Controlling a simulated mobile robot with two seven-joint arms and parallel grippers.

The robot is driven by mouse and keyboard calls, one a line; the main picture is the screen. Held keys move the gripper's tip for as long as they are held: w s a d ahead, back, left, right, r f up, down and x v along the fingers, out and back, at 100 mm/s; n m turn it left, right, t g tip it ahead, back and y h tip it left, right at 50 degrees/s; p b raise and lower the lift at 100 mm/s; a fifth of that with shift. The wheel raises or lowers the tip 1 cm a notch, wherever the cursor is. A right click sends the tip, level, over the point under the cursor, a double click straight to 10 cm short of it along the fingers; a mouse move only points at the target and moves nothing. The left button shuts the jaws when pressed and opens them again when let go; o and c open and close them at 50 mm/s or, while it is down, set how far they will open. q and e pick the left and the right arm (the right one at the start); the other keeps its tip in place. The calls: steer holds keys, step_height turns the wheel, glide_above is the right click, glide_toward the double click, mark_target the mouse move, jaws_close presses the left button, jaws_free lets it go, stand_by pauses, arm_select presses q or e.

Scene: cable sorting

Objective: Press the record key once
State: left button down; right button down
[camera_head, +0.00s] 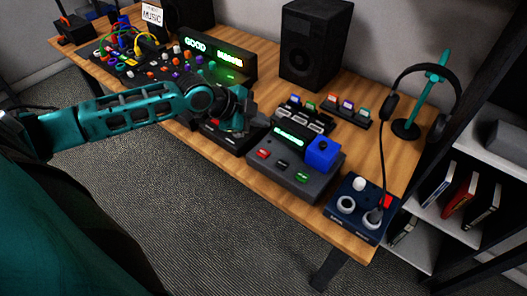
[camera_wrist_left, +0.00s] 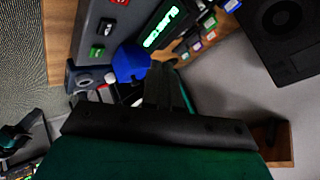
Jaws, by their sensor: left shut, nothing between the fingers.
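The recorder (camera_head: 295,182) is a dark grey box on the wooden desk with a lit green display (camera_head: 289,136). Its front has a red key (camera_head: 263,153), a dark key (camera_head: 282,164) and a green key (camera_head: 302,177). I cannot read their labels, but the red one looks like the record key; it is at the top edge of the left wrist view (camera_wrist_left: 121,2). A blue block (camera_head: 322,154) sits at the recorder's right end. My left gripper (camera_head: 262,119) is shut and empty, above the recorder's back left side and apart from the keys. My right gripper is not in view.
A speaker (camera_head: 315,45) stands behind. A console with knobs and cables (camera_head: 130,60) fills the left.

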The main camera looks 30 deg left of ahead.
arm_select(q)
steer(key=b, duration=0.5)
glide_above(260, 154)
step_height(260, 154, down, 8)
steer(key=shift+r, duration=0.2)
steer(key=shift+d+f, duration=0.1)
steer(key=shift+f, duration=0.3)
steer(key=shift+f, duration=0.15)
stand_by(1.2)
steer(key=shift+f, duration=0.25)
steer(key=shift+f+b, duration=0.4)
steer(key=shift+b, duration=0.1)
stand_by(0.4)
stand_by(0.3)
steer(key=shift+r+p, duration=0.8)
